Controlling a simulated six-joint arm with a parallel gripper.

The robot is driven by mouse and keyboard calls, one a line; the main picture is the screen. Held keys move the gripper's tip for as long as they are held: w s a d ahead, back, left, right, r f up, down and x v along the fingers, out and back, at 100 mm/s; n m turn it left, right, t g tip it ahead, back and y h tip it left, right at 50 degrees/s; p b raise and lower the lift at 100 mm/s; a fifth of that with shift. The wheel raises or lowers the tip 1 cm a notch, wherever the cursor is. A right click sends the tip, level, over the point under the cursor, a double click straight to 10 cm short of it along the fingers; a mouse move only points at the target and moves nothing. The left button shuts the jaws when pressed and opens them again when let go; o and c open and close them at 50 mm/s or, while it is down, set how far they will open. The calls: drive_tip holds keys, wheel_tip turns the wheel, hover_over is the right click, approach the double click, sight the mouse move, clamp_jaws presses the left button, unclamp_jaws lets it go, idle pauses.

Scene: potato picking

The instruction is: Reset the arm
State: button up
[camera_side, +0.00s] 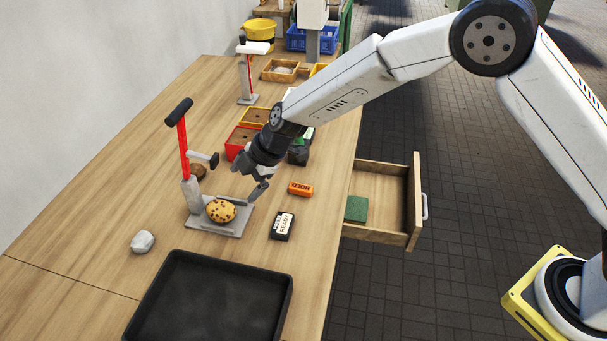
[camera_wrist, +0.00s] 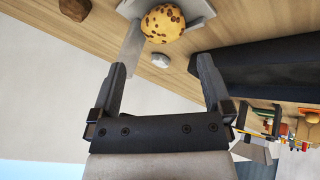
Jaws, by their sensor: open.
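My gripper (camera_side: 250,183) is open and empty in the side view, held above the table just behind and to the right of a potato. In the wrist view its two fingers (camera_wrist: 162,75) are spread apart with nothing between them. The potato (camera_side: 221,211), yellow with dark spots, rests on the grey base plate of a red-handled press (camera_side: 184,150). The potato also shows at the top of the wrist view (camera_wrist: 163,22), beyond the fingertips and apart from them.
A black tray (camera_side: 281,309) lies at the front. A grey stone (camera_side: 142,241), a black box (camera_side: 283,226), an orange block (camera_side: 300,189) and a brown lump (camera_side: 198,171) lie around the press. An open drawer (camera_side: 385,231) holds a green pad. Red and wooden bins and a second press stand farther back.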

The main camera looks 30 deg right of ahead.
drive_tip(key=s+d+r+m+h, duration=0.2)
drive_tip(key=s+d+m, duration=0.3)
drive_tip(key=d, duration=0.4)
drive_tip(key=s+d+r+m+h, duration=0.1)
drive_tip(key=s+d+r+m, duration=0.2)
drive_tip(key=s+d+m, duration=0.35)
drive_tip(key=s+d+m+g+h, duration=0.1)
drive_tip(key=s+d+m+h, duration=0.1)
drive_tip(key=s+d+m, duration=0.5)
drive_tip(key=s+d, duration=0.6)
drive_tip(key=s, duration=0.1)
drive_tip(key=shift+r+m, duration=0.2)
drive_tip(key=shift+m, duration=0.15)
